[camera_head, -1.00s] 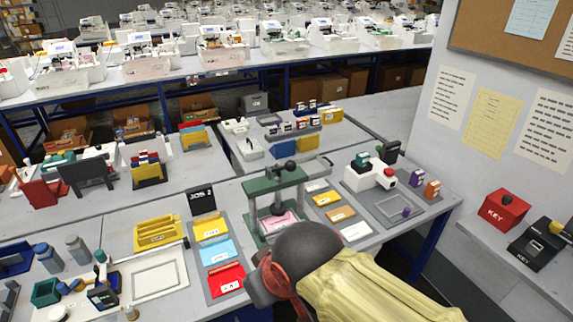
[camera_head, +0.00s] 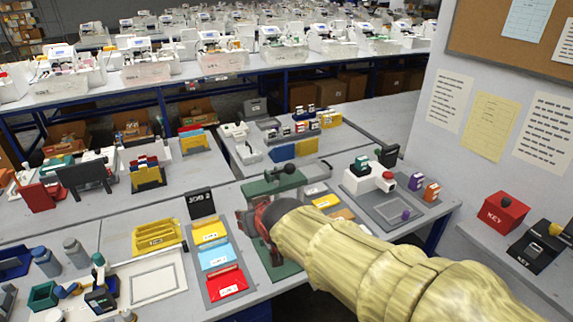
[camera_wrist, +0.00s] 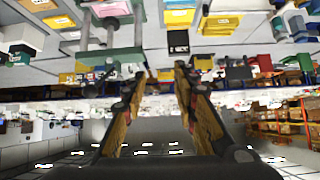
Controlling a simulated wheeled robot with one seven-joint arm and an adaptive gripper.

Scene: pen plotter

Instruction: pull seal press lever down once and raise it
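The seal press has a green frame (camera_head: 276,187) and stands on a green base (camera_head: 283,268) near the table's front edge. A black knob (camera_head: 289,168) shows at the top of the press. My gripper (camera_head: 248,215) is in front of the press at its left side, and my arm covers much of the press's middle. In the wrist view, which is upside down, my gripper's two fingers (camera_wrist: 160,72) are apart with nothing between them. The green press frame (camera_wrist: 112,54) is at upper left, beside the left finger; I cannot tell whether they touch. A pink piece (camera_wrist: 104,8) shows under the press.
Left of the press are yellow, blue and red trays (camera_head: 225,283) and a black JOB 2 sign (camera_head: 201,203). To the right are a yellow card (camera_head: 326,201) and a white stamping device (camera_head: 368,178). A wall with papers (camera_head: 490,125) rises at far right.

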